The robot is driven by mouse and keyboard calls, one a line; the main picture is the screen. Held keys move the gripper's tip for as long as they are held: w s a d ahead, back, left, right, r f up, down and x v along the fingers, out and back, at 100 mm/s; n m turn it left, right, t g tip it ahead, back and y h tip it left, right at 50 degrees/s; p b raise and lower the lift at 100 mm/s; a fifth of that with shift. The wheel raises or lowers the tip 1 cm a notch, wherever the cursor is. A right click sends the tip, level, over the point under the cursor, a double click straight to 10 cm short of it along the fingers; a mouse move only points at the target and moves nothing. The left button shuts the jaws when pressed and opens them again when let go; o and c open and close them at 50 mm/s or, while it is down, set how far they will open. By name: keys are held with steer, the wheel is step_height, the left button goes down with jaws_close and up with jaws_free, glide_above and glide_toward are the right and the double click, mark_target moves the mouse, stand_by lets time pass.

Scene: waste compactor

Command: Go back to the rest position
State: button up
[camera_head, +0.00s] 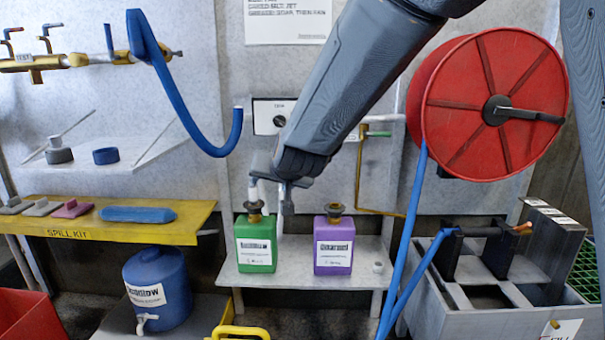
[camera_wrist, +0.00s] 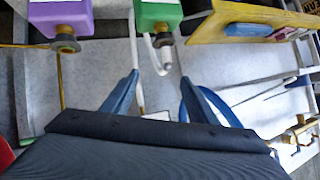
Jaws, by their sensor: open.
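My gripper (camera_head: 271,199) is at the end of the arm, in front of the back panel and just above the green bottle (camera_head: 256,245). In the wrist view its two blue fingers (camera_wrist: 160,78) are spread apart with nothing held between them. A white bent pipe (camera_wrist: 155,60) shows behind the gap. The green bottle stands upright on a small grey shelf (camera_head: 300,277), its brass cap near the fingers in the head view; I cannot tell whether they touch. A purple bottle (camera_head: 333,243) stands to its right. The rest position is not marked in view.
A red hose reel (camera_head: 450,110) hangs at the right above a grey bin (camera_head: 470,300). A yellow spill kit shelf (camera_head: 110,222) is at the left, with a blue jug (camera_head: 157,290) below. A blue hose (camera_head: 190,125) hangs left of the arm.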

steer(key=s+d+f+n+g+h, duration=0.1)
steer(key=s+d+f+g, duration=0.4)
steer(key=s, duration=0.7)
steer(key=s+d+f+n+g+h, duration=0.1)
steer(key=s+d+g, duration=0.1)
steer(key=s+d, duration=0.75)
steer(key=s+d+f+n+g+h, duration=0.1)
steer(key=s+d+f+g, duration=0.2)
steer(key=s, duration=1.2)
steer(key=d+r+m+g+h+p, duration=0.1)
steer(key=d+r+p, duration=0.8)
steer(key=p, duration=1)
steer(key=shift+d+r+m+p, duration=0.25)
steer(key=shift+r+m+p, duration=0.15)
steer(key=shift+r+m, duration=0.7)
steer(key=shift+w+r, duration=0.1)
